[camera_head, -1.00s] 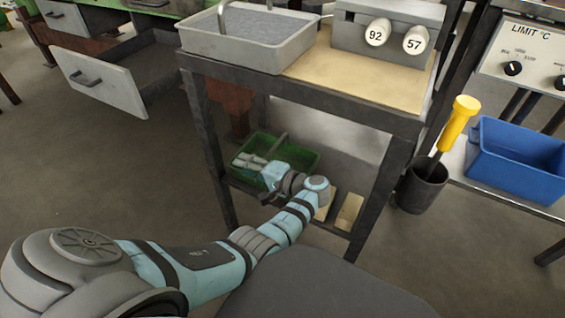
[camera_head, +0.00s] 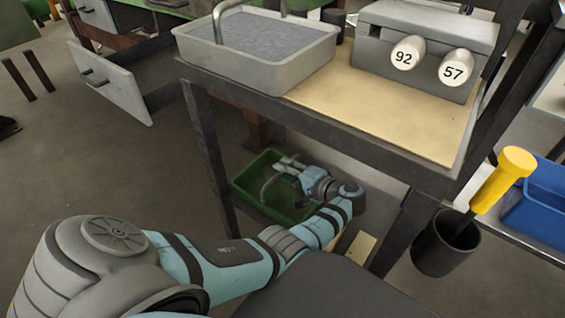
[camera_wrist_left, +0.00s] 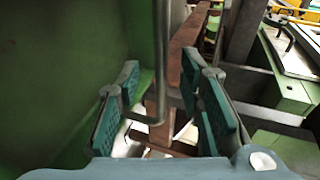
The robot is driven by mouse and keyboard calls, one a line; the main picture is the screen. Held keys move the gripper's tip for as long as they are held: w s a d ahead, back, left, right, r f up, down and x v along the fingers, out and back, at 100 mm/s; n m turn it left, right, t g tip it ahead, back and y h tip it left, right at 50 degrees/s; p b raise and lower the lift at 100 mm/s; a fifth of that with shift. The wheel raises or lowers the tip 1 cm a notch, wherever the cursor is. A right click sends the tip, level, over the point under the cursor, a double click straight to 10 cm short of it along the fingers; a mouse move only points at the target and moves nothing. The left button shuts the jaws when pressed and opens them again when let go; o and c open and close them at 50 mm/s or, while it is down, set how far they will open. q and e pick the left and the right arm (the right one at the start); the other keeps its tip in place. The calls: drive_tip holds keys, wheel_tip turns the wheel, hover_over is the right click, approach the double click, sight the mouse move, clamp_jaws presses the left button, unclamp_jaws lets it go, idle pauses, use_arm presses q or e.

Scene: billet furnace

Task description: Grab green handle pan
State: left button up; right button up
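The green pan (camera_head: 284,208) with its grey bar handle (camera_head: 265,184) sits on the lower shelf of the metal table. My left gripper (camera_head: 286,167) reaches in from the right over the pan, close to the handle. In the left wrist view the two fingers (camera_wrist_left: 163,105) are apart, and the grey handle bar (camera_wrist_left: 161,60) shows upright between them. I see no clear finger contact with the bar. The pan's green wall (camera_wrist_left: 60,110) fills the left of that view. My right gripper is not in view.
A grey basin (camera_head: 300,70) and a box with knobs marked 92 and 57 (camera_head: 425,70) stand on the table top (camera_head: 370,105). A dark cup (camera_head: 440,248) with a yellow-handled tool (camera_head: 503,180) and a blue bin (camera_head: 540,205) are at right. An open drawer (camera_head: 110,85) juts out at left.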

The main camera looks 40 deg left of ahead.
use_arm(q)
drive_tip(key=shift+x, duration=0.85)
drive_tip(key=shift+a, duration=0.25)
clamp_jaws()
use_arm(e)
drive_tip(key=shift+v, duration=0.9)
use_arm(q)
drive_tip(key=shift+r, duration=0.1)
